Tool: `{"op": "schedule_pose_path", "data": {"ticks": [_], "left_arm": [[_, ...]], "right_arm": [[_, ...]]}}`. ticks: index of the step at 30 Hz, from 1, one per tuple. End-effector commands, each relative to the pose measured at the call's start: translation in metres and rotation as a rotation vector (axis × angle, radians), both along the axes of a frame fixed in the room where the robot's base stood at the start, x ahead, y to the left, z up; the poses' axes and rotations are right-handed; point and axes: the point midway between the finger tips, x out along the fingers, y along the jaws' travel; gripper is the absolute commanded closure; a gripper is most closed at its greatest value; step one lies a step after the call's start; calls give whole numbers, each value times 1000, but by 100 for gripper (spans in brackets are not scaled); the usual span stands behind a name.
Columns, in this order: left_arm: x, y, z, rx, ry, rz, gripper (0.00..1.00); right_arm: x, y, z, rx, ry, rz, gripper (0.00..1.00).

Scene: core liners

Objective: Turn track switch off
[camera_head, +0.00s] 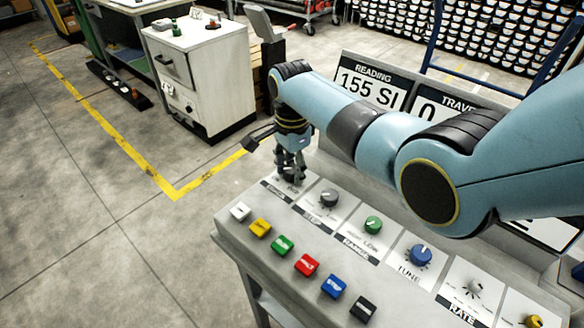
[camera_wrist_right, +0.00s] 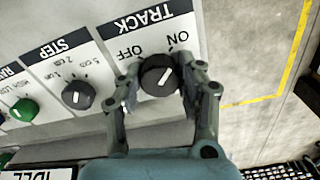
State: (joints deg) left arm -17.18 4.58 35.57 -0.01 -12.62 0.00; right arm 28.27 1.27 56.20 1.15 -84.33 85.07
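The track switch (camera_wrist_right: 159,76) is a black round knob with a white pointer line on the panel marked TRACK, in the right wrist view. Its pointer slants up and to the right, toward the ON mark rather than the OFF mark. My right gripper (camera_wrist_right: 160,90) has one finger on each side of the knob, with the pads close against its sides. In the head view my right gripper (camera_head: 291,170) points down at the far left end of the console and hides the knob. My left gripper is not in view.
The console (camera_head: 226,232) carries more knobs, including grey step (camera_head: 329,198), green range (camera_head: 373,225) and blue tune (camera_head: 418,255). A row of coloured push buttons (camera_head: 306,264) runs along its front. Display boards (camera_head: 372,88) stand behind. A white cabinet (camera_head: 205,80) is further back.

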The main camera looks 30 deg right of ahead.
Motion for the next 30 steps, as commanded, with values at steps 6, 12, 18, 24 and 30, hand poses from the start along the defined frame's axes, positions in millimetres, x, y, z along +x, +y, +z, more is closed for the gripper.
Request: {"op": "schedule_pose_path", "data": {"ticks": [6,12,18,24,30], "left_arm": [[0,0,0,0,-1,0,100],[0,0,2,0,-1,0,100],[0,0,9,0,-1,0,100],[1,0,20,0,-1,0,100],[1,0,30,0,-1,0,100]], "right_arm": [[0,0,0,-1,1,0,95],[0,0,0,-1,1,17,95],[0,-1,2,-1,2,94,95],[0,0,3,-1,1,242,95],[0,0,3,-1,1,430,95]]}}
